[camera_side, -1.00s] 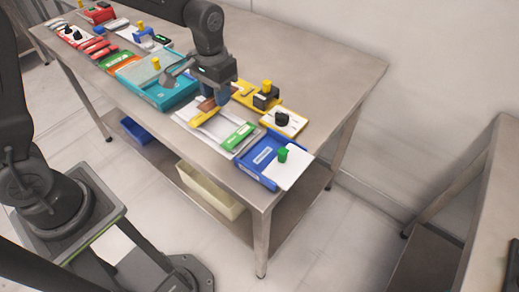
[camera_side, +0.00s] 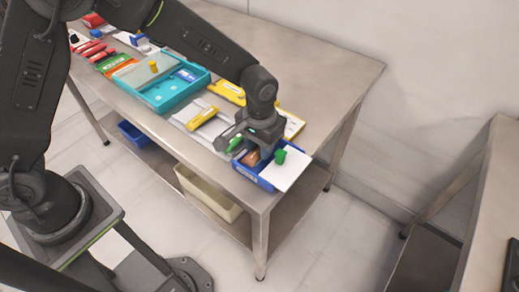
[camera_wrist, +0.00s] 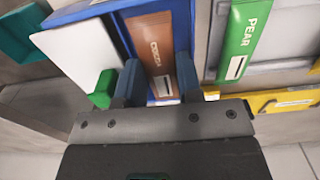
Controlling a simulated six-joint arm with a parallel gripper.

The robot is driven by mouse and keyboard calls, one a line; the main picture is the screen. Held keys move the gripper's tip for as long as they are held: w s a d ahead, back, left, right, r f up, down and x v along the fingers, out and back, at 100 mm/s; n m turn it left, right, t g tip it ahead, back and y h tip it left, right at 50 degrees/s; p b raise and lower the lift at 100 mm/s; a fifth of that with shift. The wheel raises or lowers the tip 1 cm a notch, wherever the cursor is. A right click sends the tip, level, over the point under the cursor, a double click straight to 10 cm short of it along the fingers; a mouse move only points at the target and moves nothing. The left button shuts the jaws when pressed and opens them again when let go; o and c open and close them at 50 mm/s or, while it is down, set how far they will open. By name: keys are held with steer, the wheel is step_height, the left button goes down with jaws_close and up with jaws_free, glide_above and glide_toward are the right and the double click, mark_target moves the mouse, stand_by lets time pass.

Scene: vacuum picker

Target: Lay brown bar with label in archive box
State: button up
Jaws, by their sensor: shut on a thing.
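The brown bar (camera_wrist: 153,48), with a COCOA label, is between the two fingers of my gripper (camera_wrist: 158,75) in the wrist view. My gripper is shut on it. In the side view the brown bar (camera_side: 253,157) shows partly under my gripper (camera_side: 250,146), at the blue box (camera_side: 246,173). The bar lies within the outline of the blue box; I cannot tell whether it touches the floor. A white panel (camera_side: 291,171) with a green knob (camera_side: 280,157) covers the right part of the box. I cannot read a name on the box.
A green PEAR bar (camera_wrist: 245,38) lies in a pale tray beside the blue box. A yellow bar (camera_side: 203,117) lies farther left in it. A teal box (camera_side: 160,96) stands beyond. The table's front edge is close to the blue box.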

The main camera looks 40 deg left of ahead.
steer(key=shift+f, duration=0.95)
steer(key=shift+f, duration=0.2)
steer(key=o, duration=0.6)
steer(key=shift+o, duration=0.2)
